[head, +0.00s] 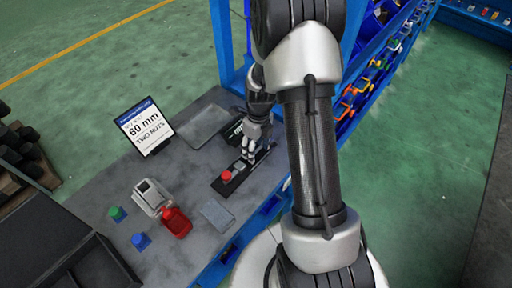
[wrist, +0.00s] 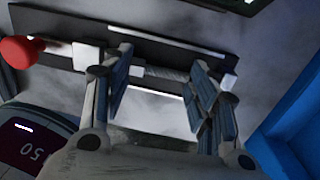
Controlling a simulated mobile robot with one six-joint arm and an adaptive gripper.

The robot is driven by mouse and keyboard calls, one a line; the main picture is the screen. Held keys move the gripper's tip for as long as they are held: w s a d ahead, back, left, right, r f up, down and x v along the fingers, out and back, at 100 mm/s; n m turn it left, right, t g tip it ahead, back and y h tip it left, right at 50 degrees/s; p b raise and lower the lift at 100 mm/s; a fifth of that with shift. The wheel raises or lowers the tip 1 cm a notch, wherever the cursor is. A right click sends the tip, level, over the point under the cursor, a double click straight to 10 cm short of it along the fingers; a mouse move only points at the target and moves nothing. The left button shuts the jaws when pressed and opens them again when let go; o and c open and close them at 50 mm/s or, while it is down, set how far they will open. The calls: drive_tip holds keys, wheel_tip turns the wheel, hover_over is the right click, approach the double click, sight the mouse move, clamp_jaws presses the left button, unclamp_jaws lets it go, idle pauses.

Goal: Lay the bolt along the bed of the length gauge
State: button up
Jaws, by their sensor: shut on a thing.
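The length gauge is a dark flat base (head: 228,187) with a red knob (head: 226,176) and pale blocks on it. In the wrist view its black bed (wrist: 60,62) runs across the top, with the red knob (wrist: 20,50) at the left and a white block (wrist: 88,57) beside it. The bolt, a grey threaded shank (wrist: 168,74), shows between my fingers, roughly in line with the bed. My gripper (wrist: 160,68) is shut on it, over the gauge. In the head view my gripper (head: 249,152) hides the bolt. Whether the bolt touches the bed I cannot tell.
A sign reading 60 mm (head: 144,126) stands on the grey bench. A grey plate (head: 217,214), a red bottle (head: 177,222), a small device (head: 151,197) and green (head: 117,213) and blue (head: 140,240) pieces lie nearer. A blue rack (head: 372,75) with coloured items stands at right.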

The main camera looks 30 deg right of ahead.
drive_tip(key=o, duration=1.1)
drive_tip(key=shift+f, duration=0.1)
wheel_tip(320, 180, up, 12)
drive_tip(key=p, duration=0.3)
wheel_tip(320, 180, up, 8)
drive_tip(key=r+n+t, duration=0.1)
drive_tip(key=n, duration=0.6)
hover_over(257, 149)
drive_tip(key=s+a, duration=0.2)
drive_tip(key=a, duration=0.2)
drive_tip(key=s+a+r+n+t, duration=0.1)
drive_tip(key=s+a+r+n, duration=0.2)
drive_tip(key=s+n, duration=0.3)
drive_tip(key=s+a+r+n+t, duration=0.1)
drive_tip(key=s+a+r+n, duration=0.2)
drive_tip(key=n, duration=0.7)
drive_tip(key=s+a+r+n+t, duration=0.1)
drive_tip(key=s+a+r+n, duration=0.2)
drive_tip(key=s+r+n, duration=0.3)
drive_tip(key=shift+s+a+n+t+h, duration=0.1)
drive_tip(key=shift+s+n+t+h, duration=0.3)
drive_tip(key=shift+s+n, duration=1.15)
drive_tip(key=shift+f, duration=0.1)
